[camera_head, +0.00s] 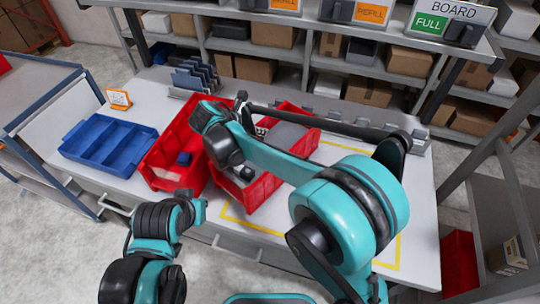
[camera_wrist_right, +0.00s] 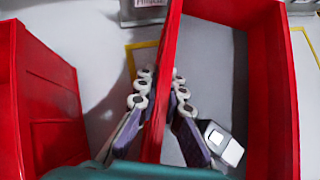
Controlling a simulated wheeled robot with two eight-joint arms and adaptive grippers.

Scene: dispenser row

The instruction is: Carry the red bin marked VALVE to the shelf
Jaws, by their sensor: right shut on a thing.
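A red bin (camera_head: 268,188) stands on the table under my right arm; it also fills the right of the wrist view (camera_wrist_right: 283,90). My right gripper (camera_wrist_right: 158,85) is shut on this bin's left wall, one finger on each side. In the head view my right gripper (camera_head: 242,173) is small and partly hidden by the arm. A silver and white part (camera_wrist_right: 222,143) shows inside the bin. No VALVE marking is readable on either bin.
A blue divided tray (camera_head: 108,143) sits at the table's left, below a small orange sign (camera_head: 119,99). Grey dispensers (camera_head: 195,75) line the back edge. Yellow tape (camera_head: 240,222) marks the table. Shelves with boxes (camera_head: 272,35) stand behind; a blue-framed cart (camera_head: 45,110) stands left.

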